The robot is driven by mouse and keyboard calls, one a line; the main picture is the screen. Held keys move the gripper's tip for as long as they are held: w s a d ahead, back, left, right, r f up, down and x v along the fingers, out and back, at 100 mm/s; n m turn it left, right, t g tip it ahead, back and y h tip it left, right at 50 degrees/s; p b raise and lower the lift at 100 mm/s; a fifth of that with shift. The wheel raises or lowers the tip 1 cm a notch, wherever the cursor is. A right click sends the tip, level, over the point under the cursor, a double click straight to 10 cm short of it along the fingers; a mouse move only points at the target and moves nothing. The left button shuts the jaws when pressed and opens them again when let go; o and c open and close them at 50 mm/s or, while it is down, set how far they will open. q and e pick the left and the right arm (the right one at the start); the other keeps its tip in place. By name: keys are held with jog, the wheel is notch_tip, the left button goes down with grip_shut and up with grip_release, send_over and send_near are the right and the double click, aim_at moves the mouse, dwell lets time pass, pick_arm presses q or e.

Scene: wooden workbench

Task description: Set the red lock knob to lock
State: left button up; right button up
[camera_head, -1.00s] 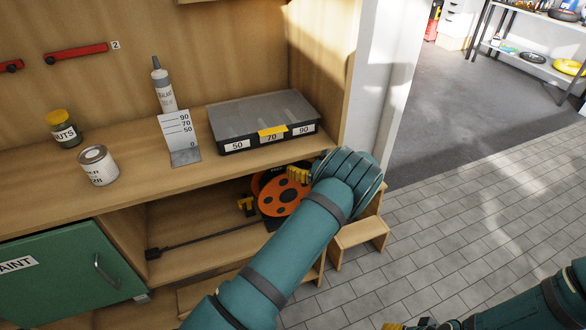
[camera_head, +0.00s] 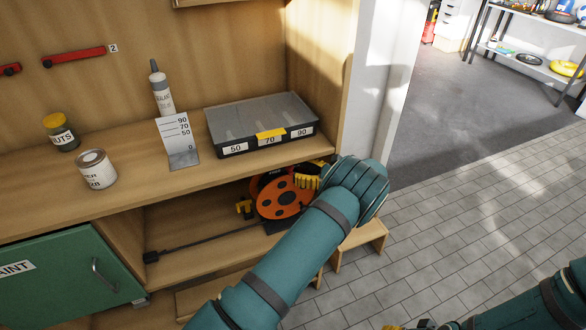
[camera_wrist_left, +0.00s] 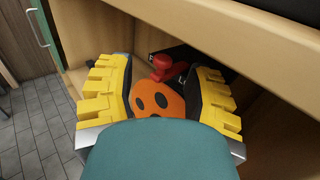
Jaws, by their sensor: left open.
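The red lock knob (camera_wrist_left: 164,68) shows in the left wrist view, above an orange reel disc with dark holes (camera_wrist_left: 158,98) and beside a black part with white lettering. In the head view the orange reel (camera_head: 283,198) stands on the shelf under the worktop; I cannot make out the knob there. My left gripper (camera_head: 312,176) is at the reel's right side, just under the worktop edge. In the wrist view its yellow fingers (camera_wrist_left: 163,72) are spread apart, with the knob between and beyond their tips, not gripped. My right gripper (camera_head: 405,326) barely shows at the bottom edge.
The worktop edge (camera_wrist_left: 245,45) overhangs close to the left gripper. On the worktop stand a black organiser box (camera_head: 262,125), a scale plate (camera_head: 179,142), a tube, a jar and a can. A black cable (camera_head: 205,240) runs along the shelf. A wooden step (camera_head: 358,243) stands right.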

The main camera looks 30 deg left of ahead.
pick_arm(q)
jog(key=d, duration=0.8)
jog(key=shift+w+d, duration=0.25)
jog(key=shift+w, duration=0.2)
jog(key=shift+a, duration=0.1)
jog(key=s+a+f+g+h, duration=0.1)
jog(key=s+a+f+h, duration=0.15)
jog(key=f, duration=0.25)
jog(key=s+a+f+h, duration=0.2)
jog(key=s+f+h, duration=0.1)
jog(key=f, duration=0.3)
jog(key=s+d+f+n+g+h, duration=0.1)
jog(key=s+d+f+n+h, duration=0.25)
jog(key=s+f+h, duration=0.5)
jog(key=s+d+f+n+t+h, duration=0.1)
jog(key=s+d+f+n+h, duration=0.1)
jog(key=s+d+n+h, duration=0.55)
jog(key=s+d+r+n+t, duration=0.4)
jog(key=s+r+n, duration=0.2)
jog(key=s+n, duration=0.1)
jog(key=shift+s, duration=0.5)
jog(key=shift+r, duration=0.1)
